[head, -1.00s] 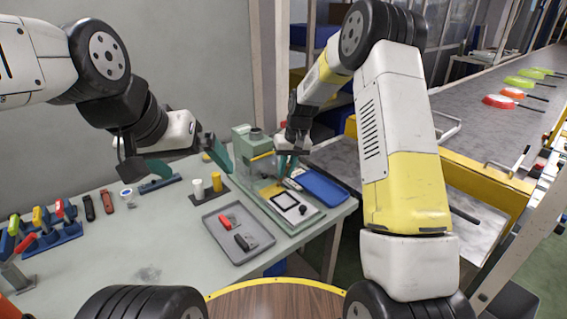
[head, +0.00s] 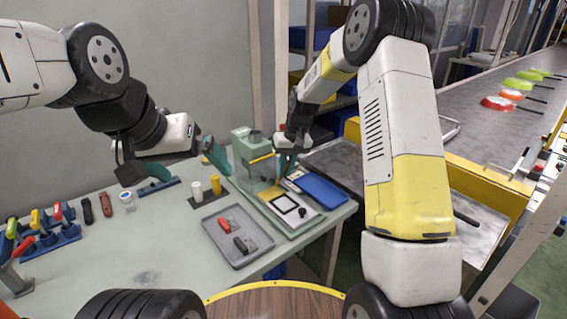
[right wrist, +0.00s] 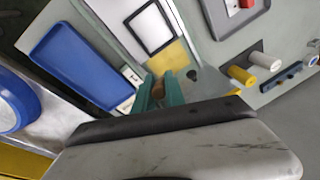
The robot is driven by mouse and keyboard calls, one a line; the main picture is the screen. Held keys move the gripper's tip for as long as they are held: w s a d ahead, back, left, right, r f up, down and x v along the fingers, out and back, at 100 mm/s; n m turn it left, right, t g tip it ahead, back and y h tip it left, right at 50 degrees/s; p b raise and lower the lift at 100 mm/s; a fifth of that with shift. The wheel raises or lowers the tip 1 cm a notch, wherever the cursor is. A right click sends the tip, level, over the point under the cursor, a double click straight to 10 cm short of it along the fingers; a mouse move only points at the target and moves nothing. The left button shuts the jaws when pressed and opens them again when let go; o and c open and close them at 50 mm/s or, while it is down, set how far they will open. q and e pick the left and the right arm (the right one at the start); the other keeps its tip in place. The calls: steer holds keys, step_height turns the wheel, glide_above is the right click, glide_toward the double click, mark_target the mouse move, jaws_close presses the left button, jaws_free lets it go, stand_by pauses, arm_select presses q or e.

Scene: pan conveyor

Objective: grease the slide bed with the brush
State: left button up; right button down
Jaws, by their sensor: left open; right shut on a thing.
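The slide bed (head: 305,222) is the light plate in the green machine base, with a black square frame (head: 284,204) on it. A yellow patch (right wrist: 172,57) lies on it near the machine's upright. My right gripper (head: 287,166) is low over the bed's far end, shut on the brush. In the right wrist view the brush's brown part (right wrist: 173,87) shows between the teal fingers (right wrist: 160,92). Its bristles are mostly hidden, so I cannot tell whether they touch the bed. My left gripper (head: 184,164) is open and empty above the table's back, left of the machine.
A blue tray (head: 322,188) lies right of the bed. A grey tray (head: 237,254) with red and black tools is in front of it. White and yellow cylinders (head: 197,191) stand near the machine. A tool rack (head: 50,243) is at left. Pans (head: 497,103) ride the conveyor.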

steer(key=shift+s+d+f, duration=0.2)
steer(key=shift+s+d, duration=0.15)
steer(key=shift+d, duration=0.05)
steer(key=shift+w+a+v, duration=0.1)
steer(key=shift+a+v, duration=0.05)
steer(key=shift+v, duration=0.6)
steer(key=shift+w+a+v, duration=0.1)
steer(key=shift+a+v, duration=0.05)
steer(key=shift+v, duration=0.55)
steer(key=shift+w+a+v, duration=0.1)
steer(key=shift+a+v, duration=0.05)
steer(key=shift+v, duration=0.6)
steer(key=shift+a+r, duration=0.1)
steer(key=shift+r, duration=1.7)
steer(key=shift+a+r, duration=0.25)
steer(key=shift+r, duration=0.2)
steer(key=shift+d+r, duration=0.15)
steer(key=shift+d, duration=0.05)
steer(key=shift+s+d, duration=0.15)
steer(key=shift+d, duration=0.05)
